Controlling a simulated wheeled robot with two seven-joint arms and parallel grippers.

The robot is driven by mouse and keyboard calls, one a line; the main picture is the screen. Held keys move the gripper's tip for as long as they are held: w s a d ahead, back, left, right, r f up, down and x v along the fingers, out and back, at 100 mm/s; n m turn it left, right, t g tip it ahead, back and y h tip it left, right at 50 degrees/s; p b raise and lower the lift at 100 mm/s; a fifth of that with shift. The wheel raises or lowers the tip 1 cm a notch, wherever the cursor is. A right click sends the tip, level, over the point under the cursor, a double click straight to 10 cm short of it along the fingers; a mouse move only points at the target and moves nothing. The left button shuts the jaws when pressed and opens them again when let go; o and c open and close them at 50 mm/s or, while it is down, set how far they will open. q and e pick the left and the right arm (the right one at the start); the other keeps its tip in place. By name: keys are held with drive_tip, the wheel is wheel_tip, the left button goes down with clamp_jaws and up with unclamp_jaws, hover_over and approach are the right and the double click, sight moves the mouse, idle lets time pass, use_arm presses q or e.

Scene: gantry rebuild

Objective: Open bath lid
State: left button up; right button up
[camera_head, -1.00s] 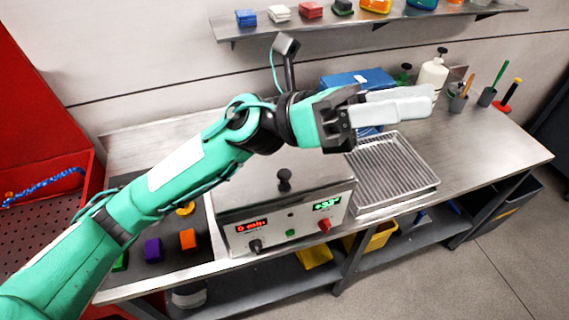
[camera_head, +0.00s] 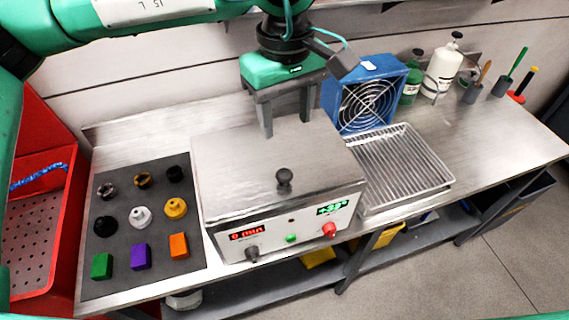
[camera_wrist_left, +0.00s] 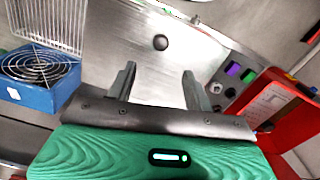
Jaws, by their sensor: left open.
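The bath is a steel box on the bench with a flat metal lid (camera_head: 240,165) that is closed. A black knob (camera_head: 284,180) stands up near the lid's front edge. My left gripper (camera_head: 287,128) points down over the back part of the lid, behind the knob, with its two fingers apart and nothing between them. I cannot tell whether the fingertips touch the lid. In the left wrist view the knob (camera_wrist_left: 161,42) lies beyond the open fingers (camera_wrist_left: 158,75), on the lid (camera_wrist_left: 130,50). My right gripper is not in view.
A blue fan box (camera_head: 370,95) stands behind a wire rack tray (camera_head: 400,165), right of the bath. A dark mat (camera_head: 120,215) with coloured blocks and knobs lies to the left. Bottles (camera_head: 441,70) stand at the back right. The bath's front carries displays and a red knob (camera_head: 329,230).

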sight(284, 174)
use_arm(q)
wheel_tip(284, 174, down, 12)
drive_tip(key=p, duration=0.4)
drive_tip(key=shift+a+p, duration=0.15)
drive_tip(key=shift+p, duration=0.25)
drive_tip(key=shift+f, duration=0.8)
clamp_jaws()
